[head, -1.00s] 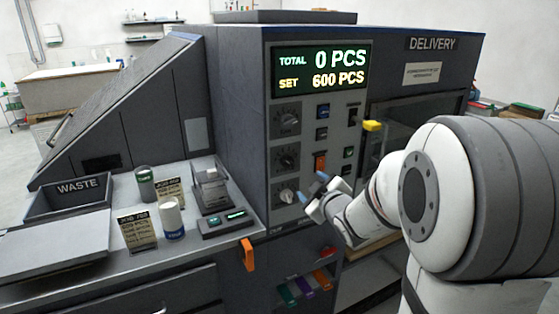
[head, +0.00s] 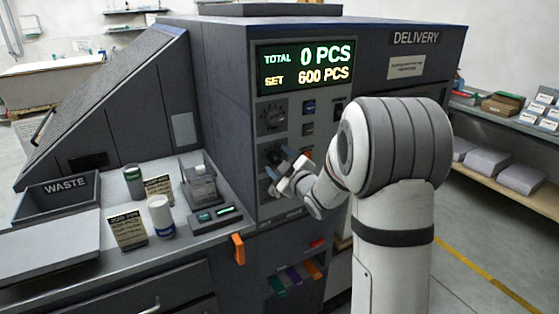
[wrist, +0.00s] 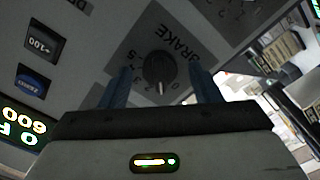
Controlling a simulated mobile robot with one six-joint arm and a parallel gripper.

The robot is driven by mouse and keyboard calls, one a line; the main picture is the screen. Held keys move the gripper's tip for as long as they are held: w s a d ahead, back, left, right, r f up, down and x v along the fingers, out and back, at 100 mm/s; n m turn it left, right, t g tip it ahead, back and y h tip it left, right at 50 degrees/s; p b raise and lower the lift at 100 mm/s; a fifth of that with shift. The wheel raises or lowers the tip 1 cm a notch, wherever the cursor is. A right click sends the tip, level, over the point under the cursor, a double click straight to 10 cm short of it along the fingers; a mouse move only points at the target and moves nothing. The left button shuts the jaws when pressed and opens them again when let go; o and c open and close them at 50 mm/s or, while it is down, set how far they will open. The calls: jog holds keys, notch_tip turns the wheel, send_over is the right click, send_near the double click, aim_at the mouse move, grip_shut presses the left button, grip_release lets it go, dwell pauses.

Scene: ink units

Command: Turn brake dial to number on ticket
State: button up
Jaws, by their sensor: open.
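The brake dial (wrist: 158,70) is a dark round knob on a dark plate marked BRAKE, upside down in the wrist view. Its pale pointer mark faces the bottom of that picture, close to a 0. My gripper (wrist: 163,85) is open, with one blue finger on each side of the dial; I cannot tell whether they touch it. In the head view my gripper (head: 277,162) is at the panel's dial column and partly covers the dials. Two job tickets stand on the counter, a front one (head: 128,230) and a rear one (head: 159,187); their small print is not readable.
The display (head: 304,67) reads total 0 PCS, set 600 PCS. Another dial (head: 270,116) sits above my gripper. A white-capped container (head: 161,216), a green-grey can (head: 134,181) and a waste tray (head: 66,199) are on the counter. An orange handle (head: 238,249) sticks out at its edge.

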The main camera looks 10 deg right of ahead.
jog(key=shift+c, duration=0.6)
jog(key=c, duration=0.9)
jog(key=shift+o, duration=0.2)
jog(key=shift+m+b, duration=0.3)
jog(key=shift+b, duration=0.05)
jog(key=m+b, duration=0.2)
jog(key=shift+f+m, duration=0.1)
jog(key=shift+m, duration=0.3)
jog(key=m+b, duration=0.1)
jog(key=m, duration=0.3)
jog(key=shift+m, duration=0.3)
jog(key=m, duration=0.9)
jog(key=shift+r+p, duration=0.2)
jog(key=shift+p, duration=0.2)
jog(key=shift+m, duration=0.5)
